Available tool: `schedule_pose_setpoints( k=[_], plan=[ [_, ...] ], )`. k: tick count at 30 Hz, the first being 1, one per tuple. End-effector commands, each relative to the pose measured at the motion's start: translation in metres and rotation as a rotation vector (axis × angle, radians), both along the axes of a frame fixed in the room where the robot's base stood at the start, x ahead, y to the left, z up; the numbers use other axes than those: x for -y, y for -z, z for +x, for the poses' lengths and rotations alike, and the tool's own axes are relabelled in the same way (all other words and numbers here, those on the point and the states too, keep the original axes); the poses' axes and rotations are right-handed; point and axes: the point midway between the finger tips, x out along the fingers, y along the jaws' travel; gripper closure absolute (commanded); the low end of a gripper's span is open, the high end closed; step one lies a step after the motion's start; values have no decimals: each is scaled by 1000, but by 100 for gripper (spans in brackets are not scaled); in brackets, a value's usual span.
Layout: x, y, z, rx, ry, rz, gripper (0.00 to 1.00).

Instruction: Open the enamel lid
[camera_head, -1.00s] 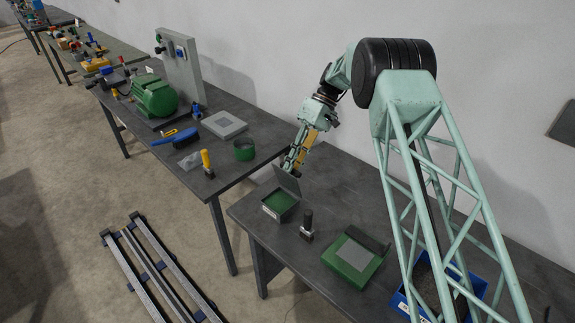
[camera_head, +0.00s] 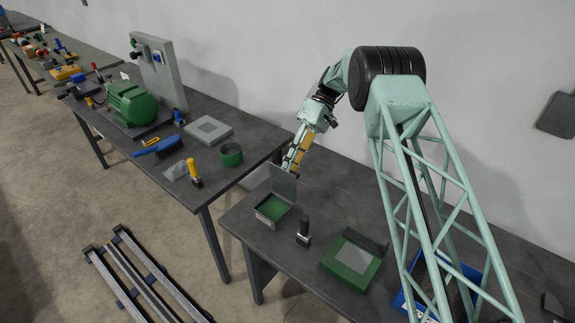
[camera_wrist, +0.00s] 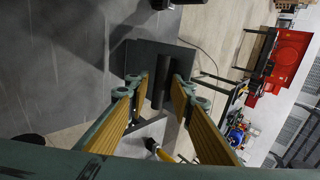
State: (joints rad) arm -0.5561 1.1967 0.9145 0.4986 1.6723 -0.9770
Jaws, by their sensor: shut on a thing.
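A small box (camera_head: 259,218) with a green inside stands near the left end of the nearer table in the head view. Its dark grey lid (camera_head: 284,182) stands steeply up from the box's rear side, leaving the inside open to view. My gripper (camera_head: 291,169) is behind the lid near its upper part, and the lid partly hides the fingertips. In the wrist view, my gripper (camera_wrist: 160,95) has its yellow-padded fingers on either side of a dark bar-like handle (camera_wrist: 161,88), shut on it. The dark lid plate (camera_wrist: 142,58) lies just beyond the fingers.
A dark upright-handled tool (camera_head: 303,232) stands right of the box. A green case (camera_head: 340,270) with a grey panel and a blue bin (camera_head: 402,302) are farther right. A second table with a green motor (camera_head: 130,103) is at left, across a gap.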

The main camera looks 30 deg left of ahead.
Motion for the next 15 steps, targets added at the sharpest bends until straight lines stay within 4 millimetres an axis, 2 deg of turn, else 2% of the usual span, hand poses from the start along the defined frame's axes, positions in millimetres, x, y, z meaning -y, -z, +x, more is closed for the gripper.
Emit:
schedule_pose_setpoints(
  k=[1,12,13,15],
  plan=[
    [7,25,-3,-6,-4,-18,97],
    [7,25,-3,-8,-5,-18,94],
    [7,24,-3,-8,-5,-18,75],
    [7,24,-3,-8,-5,-17,65]
  ],
)
